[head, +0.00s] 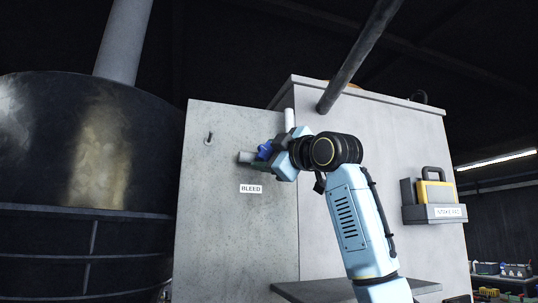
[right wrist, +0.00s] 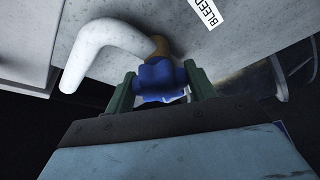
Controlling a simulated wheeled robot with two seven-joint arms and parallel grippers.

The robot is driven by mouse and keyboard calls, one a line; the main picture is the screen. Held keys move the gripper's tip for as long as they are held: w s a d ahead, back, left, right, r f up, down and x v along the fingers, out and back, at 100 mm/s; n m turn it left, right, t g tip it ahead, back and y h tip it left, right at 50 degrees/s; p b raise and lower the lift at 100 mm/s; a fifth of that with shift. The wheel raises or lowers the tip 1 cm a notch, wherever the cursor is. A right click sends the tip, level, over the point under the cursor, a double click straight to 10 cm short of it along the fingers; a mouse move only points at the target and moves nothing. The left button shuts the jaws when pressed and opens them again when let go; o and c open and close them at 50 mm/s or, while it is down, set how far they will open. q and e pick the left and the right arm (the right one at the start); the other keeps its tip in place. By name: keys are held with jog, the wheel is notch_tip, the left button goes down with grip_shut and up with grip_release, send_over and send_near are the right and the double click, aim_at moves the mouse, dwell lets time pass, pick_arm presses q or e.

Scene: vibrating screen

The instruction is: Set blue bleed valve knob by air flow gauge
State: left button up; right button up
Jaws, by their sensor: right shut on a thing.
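The blue bleed valve knob (head: 265,150) sits on its valve on the grey panel, above and a little right of the BLEED label (head: 251,189). It also shows in the right wrist view (right wrist: 160,80), between the two green fingers. My right gripper (right wrist: 161,88) is shut on the knob, with one finger on each side of it. In the head view the right gripper (head: 273,155) partly covers the valve. My left gripper is not in view. I see no air flow gauge in either view.
A white bent pipe (right wrist: 105,45) runs beside the valve. A grey panel (head: 225,240) backs it. A large dark drum (head: 75,150) stands at the left. A holder with a yellow case (head: 437,193) hangs on the cabinet at the right. A grey ledge (head: 330,290) lies below my arm.

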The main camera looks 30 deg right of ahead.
jog(key=o, duration=1)
jog(key=b+v, duration=0.5)
jog(key=v, duration=0.8)
jog(key=shift+s+a+f+b, duration=0.1)
jog(key=shift+s+b, duration=0.1)
jog(key=shift+b, duration=0.15)
